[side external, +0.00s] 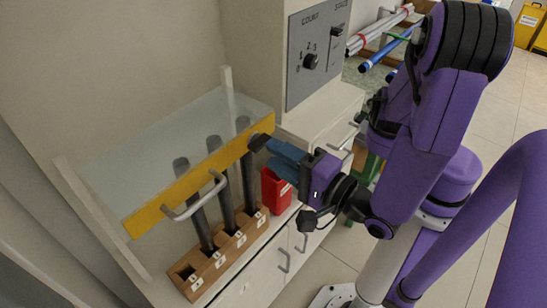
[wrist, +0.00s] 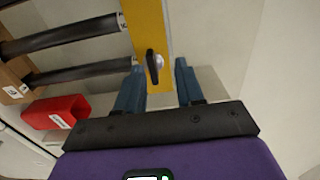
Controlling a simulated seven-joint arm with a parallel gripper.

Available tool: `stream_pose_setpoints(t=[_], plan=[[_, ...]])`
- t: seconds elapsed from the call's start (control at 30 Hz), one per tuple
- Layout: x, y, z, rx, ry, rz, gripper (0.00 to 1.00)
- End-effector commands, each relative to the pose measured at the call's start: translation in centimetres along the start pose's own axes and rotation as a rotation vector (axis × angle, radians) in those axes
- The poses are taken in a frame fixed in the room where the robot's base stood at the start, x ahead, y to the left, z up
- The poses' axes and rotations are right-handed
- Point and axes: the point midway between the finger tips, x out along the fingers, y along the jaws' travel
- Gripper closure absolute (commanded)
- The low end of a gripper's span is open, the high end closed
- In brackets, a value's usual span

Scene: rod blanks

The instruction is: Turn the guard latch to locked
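The guard is a clear panel (side external: 150,140) with a yellow bar (side external: 190,185) along its lower edge and a grey handle (side external: 197,197). The guard latch is a small black lever near the bar's right end; it shows in the wrist view (wrist: 153,66), long side roughly up and down in that picture. My gripper (side external: 272,147) is at that end of the bar and partly covers the latch in the side view. In the wrist view my gripper (wrist: 158,68) is open, with one blue finger on either side of the latch. Contact cannot be told.
Behind the guard, dark rods (side external: 226,190) stand in a wooden rack (side external: 222,258) with numbered labels. A red bin (side external: 275,190) sits just below my gripper. A grey panel (side external: 318,50) with a dial and switch is above. Coloured rods (side external: 385,50) lie at the upper right.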

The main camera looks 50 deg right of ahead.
Motion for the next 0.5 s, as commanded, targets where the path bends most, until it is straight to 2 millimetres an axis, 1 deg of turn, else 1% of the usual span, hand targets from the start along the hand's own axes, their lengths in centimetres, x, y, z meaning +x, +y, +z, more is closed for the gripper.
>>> stream_pose_setpoints(t=[0.3,0.5], plan=[[0.0,-3.5,-0.1,0.006,0.000,0.001,0.63],[0.0,-5.0,-0.1,0.002,-0.001,0.000,0.63]])
